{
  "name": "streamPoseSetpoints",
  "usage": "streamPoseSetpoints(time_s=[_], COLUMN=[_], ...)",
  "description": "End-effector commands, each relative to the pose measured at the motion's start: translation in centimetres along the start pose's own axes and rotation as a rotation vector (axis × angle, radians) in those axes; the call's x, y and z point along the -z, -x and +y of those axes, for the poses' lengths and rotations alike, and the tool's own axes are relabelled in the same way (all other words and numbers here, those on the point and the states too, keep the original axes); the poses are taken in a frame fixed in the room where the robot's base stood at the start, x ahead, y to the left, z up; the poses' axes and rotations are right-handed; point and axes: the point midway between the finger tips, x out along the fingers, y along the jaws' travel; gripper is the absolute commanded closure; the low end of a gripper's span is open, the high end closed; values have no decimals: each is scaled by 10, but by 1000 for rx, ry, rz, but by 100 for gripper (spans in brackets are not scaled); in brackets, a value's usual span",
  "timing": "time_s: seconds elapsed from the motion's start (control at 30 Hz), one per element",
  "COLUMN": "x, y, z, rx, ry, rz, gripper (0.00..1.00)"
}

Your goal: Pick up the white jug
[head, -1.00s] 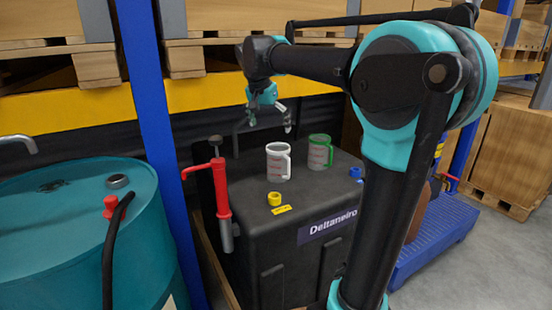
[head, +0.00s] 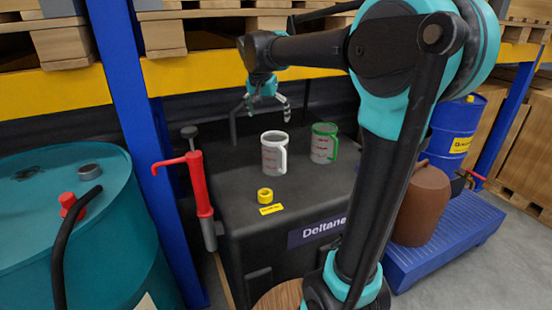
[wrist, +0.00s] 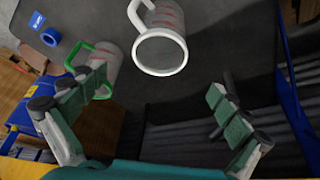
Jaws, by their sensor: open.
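The white jug (head: 274,154), clear-bodied with red markings and a white rim and handle, stands upright on the black tank top (head: 240,195). In the wrist view the white jug (wrist: 161,45) is at the top centre, seen from above, with its handle towards the top left. A similar jug with a green rim and handle (head: 323,144) stands to its right; this green jug (wrist: 105,62) shows at the left in the wrist view. My gripper (head: 266,103) is open and empty, above and behind the white jug. In the wrist view my gripper (wrist: 148,108) has its fingers wide apart, clear of the white jug.
A yellow cap (head: 265,195) lies in front of the white jug. A red hand pump (head: 195,180) stands at the tank's left edge. A blue rack post (head: 130,100) and yellow beam (head: 215,72) bound the left and back. A teal drum (head: 85,225) stands left.

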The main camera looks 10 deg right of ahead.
Motion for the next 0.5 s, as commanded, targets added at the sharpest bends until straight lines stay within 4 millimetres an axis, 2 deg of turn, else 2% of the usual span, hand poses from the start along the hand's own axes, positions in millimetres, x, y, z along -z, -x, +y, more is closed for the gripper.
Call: streamPoseSetpoints(time_s=[0.3, 0.5], x=[0, 0], y=[-62, -82], z=[0, 0], rx=[0, 1], ry=[-2, 0], rz=[0, 0], gripper=[0, 0])
